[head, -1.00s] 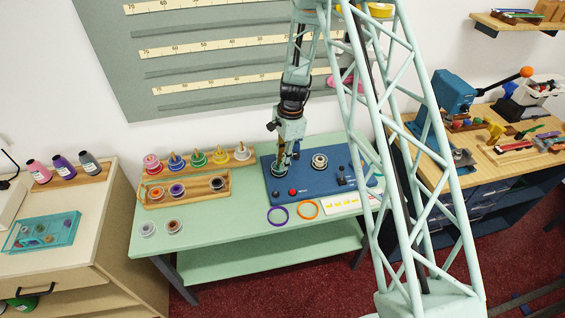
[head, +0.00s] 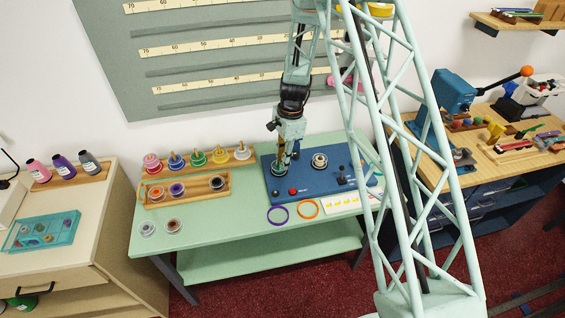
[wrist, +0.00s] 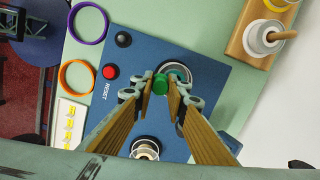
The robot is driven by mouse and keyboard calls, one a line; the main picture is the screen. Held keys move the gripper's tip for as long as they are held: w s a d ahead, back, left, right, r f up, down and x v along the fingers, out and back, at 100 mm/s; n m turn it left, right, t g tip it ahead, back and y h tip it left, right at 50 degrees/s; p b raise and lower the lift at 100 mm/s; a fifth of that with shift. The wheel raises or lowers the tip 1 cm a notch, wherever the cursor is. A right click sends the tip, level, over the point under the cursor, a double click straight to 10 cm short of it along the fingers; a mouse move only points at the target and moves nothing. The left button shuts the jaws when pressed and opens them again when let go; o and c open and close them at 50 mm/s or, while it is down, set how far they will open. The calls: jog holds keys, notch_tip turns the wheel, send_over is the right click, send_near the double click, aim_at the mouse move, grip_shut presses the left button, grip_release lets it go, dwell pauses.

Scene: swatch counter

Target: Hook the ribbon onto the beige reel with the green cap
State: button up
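A green cap (wrist: 160,84) lies between the fingertips of my gripper (wrist: 161,91) in the wrist view. I cannot tell whether the fingers press on it. A grey ring-shaped part (wrist: 186,68) shows behind it on the blue board. In the head view my gripper (head: 279,169) is low over the left part of the blue board (head: 338,185), and its tips are too small to read. I cannot make out a ribbon.
The board has a red button (head: 292,192) and a black knob (head: 276,196). A purple ring (head: 278,216) and an orange ring (head: 308,209) lie in front. A wooden rack with several coloured reels (head: 198,158) and a wooden tray (head: 199,197) stand left.

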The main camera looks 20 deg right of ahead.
jog(key=shift+o, duration=0.3)
jog(key=shift+s+f+b, duration=0.35)
jog(key=shift+f, duration=0.5)
jog(key=shift+w+r, duration=0.25)
jog(key=shift+w, duration=0.2)
jog(key=shift+c, duration=0.9)
jog(key=shift+r, duration=0.15)
jog(key=shift+w+r+p, duration=0.25)
jog(key=shift+r+p, duration=0.1)
jog(key=shift+r, duration=0.3)
jog(key=shift+s+r+p, duration=0.2)
jog(key=shift+r+p, duration=0.25)
jog(key=shift+r, duration=0.45)
jog(key=shift+s+r+p, duration=0.15)
jog(key=shift+r+p, duration=0.25)
jog(key=shift+r, duration=0.45)
jog(key=shift+c, duration=0.3)
jog(key=shift+d, duration=0.1)
